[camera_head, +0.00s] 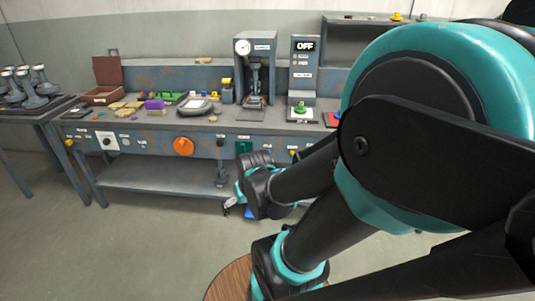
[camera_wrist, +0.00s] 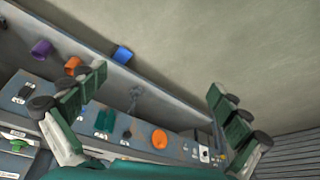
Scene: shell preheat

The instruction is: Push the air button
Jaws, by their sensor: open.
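The bench's front panel (camera_head: 140,140) carries several controls with labels too small to read, so I cannot tell which is the air button. A large orange round knob (camera_head: 183,146) stands out on it; it also shows in the wrist view (camera_wrist: 159,139). A green panel piece (camera_head: 244,147) sits right of the knob in the head view and also shows in the wrist view (camera_wrist: 105,121). My gripper (camera_wrist: 158,79) is open and empty, its two fingers wide apart, with the panel beyond them. In the head view my gripper (camera_head: 238,206) is low in front of the bench, partly hidden by my arm.
On the bench top stand a gauge press (camera_head: 255,70), an OFF display unit (camera_head: 304,65) and a green button-like piece (camera_head: 300,108). A dark lever (camera_head: 221,165) hangs at the front. Purple (camera_wrist: 41,48) and blue (camera_wrist: 123,54) containers show in the wrist view. Floor at left is clear.

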